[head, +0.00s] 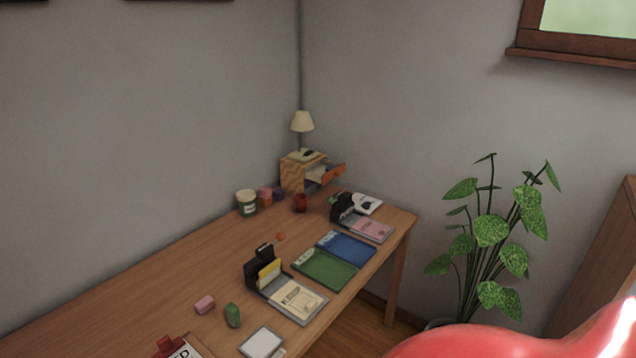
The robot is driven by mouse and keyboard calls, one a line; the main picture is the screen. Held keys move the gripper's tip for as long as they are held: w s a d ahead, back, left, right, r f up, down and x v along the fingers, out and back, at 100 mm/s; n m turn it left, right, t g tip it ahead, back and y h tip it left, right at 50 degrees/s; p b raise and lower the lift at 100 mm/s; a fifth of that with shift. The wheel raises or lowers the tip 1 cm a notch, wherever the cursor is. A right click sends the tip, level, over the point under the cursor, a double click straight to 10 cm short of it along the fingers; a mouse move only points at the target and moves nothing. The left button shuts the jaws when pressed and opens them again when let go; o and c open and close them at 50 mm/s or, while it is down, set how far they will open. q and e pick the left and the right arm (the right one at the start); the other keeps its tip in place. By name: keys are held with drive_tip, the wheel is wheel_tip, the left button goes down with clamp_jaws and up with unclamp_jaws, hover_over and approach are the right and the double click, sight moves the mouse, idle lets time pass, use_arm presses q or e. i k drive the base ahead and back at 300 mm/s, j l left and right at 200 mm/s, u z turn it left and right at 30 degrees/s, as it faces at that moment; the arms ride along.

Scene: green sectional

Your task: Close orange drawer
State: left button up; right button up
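The orange drawer (334,173) sticks out, open, from a small wooden cabinet (293,173) at the far corner of the desk in the head view. Its front faces right and toward me, and something pale lies inside it. Neither of my grippers shows in this view, so I cannot see their state.
The wooden desk (185,267) runs along the wall. A lamp (301,124) stands at the cabinet. A plant (490,232) stands right of the desk. A red rounded shape (500,342) fills the lower right.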

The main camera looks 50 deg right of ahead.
sight(316, 172)
drive_tip(key=z, duration=1.65)
